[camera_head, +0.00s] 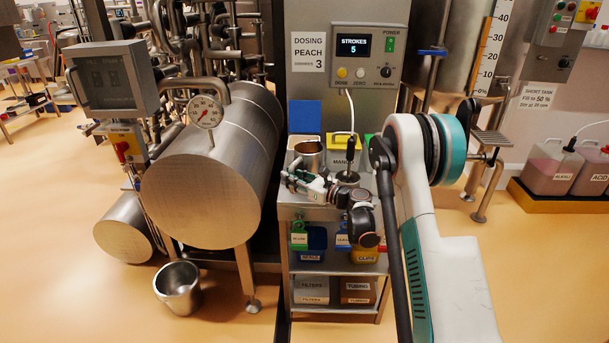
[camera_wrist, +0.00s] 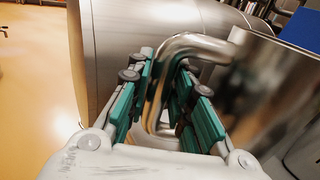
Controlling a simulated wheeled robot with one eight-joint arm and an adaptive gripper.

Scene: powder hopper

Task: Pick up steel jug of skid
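A steel jug (camera_head: 308,155) stands upright on the top of the small steel cart below the dosing panel. In the wrist view the jug (camera_wrist: 262,95) fills the right side, and its bent tube handle (camera_wrist: 196,45) reaches left and down between my fingers. My gripper (camera_head: 291,180) is at the left of the jug in the head view. In the wrist view my gripper (camera_wrist: 166,85) has its green-padded fingers on either side of the handle, very near it. I cannot tell whether both pads press on it.
A large steel drum (camera_head: 205,185) with a gauge stands close left of the cart (camera_head: 298,212). Another steel vessel (camera_head: 178,287) stands on the floor. A yellow-topped bin (camera_head: 343,141) and a dark-handled round item (camera_head: 348,178) are right of the jug. The panel (camera_head: 348,55) reads STROKES 5.

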